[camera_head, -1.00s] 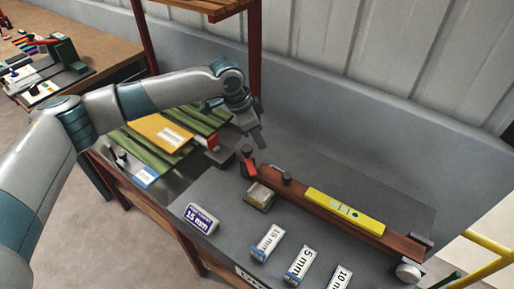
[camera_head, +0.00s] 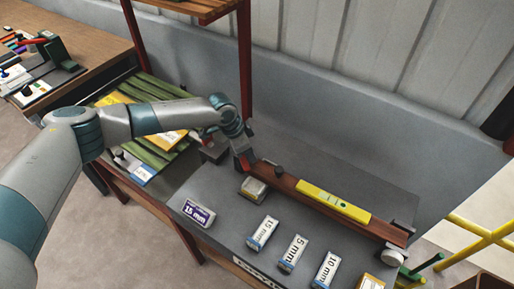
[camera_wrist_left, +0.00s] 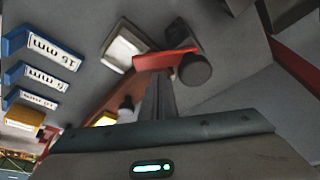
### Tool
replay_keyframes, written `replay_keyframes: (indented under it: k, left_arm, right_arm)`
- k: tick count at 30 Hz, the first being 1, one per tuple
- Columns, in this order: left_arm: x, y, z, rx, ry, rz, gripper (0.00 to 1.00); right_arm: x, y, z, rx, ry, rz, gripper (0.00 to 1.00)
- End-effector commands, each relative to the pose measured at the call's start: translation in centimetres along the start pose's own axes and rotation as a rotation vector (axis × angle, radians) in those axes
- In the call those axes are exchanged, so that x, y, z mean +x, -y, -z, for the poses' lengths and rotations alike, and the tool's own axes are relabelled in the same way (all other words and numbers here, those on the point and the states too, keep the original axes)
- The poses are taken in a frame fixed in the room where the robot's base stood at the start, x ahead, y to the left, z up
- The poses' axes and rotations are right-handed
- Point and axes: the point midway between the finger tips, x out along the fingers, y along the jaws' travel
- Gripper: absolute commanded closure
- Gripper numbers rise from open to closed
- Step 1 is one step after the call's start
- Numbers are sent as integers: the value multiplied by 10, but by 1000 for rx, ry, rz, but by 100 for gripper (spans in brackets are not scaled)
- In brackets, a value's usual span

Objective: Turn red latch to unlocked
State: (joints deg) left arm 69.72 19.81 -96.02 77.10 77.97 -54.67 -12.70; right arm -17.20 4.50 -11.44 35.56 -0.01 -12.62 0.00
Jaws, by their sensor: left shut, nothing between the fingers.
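The red latch (camera_head: 239,165) is at the left end of the long brown wooden beam (camera_head: 283,183) on the grey table, mostly hidden by my left gripper in the head view. In the left wrist view the red latch (camera_wrist_left: 165,58) is a red bar with a dark round knob (camera_wrist_left: 195,70) at its right end. My left gripper (camera_head: 243,158) is at the latch; its fingers (camera_wrist_left: 158,92) are closed together with nothing between them, close to the red bar. I cannot tell whether they touch it. My right gripper is not in view.
A yellow level (camera_head: 333,201) lies on the beam. A small metal block (camera_head: 254,189) sits in front of the latch. A red post (camera_head: 244,75) rises behind.

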Motion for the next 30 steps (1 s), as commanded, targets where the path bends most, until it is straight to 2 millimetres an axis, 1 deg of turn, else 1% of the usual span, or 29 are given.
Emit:
replay_keyframes:
  k: [1, 6, 18, 30]
  left_arm:
    - [-3, 0, -3, 0, 2, 0, 100]
    - [-2, 0, -7, 0, 1, -1, 100]
    - [-2, 0, -8, 3, 1, -2, 100]
    - [-3, -1, -11, 54, 1, -20, 100]
  right_arm:
    - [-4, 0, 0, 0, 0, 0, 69]
    - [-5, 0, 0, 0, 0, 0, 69]
    - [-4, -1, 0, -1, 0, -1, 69]
    - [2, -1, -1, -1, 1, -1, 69]
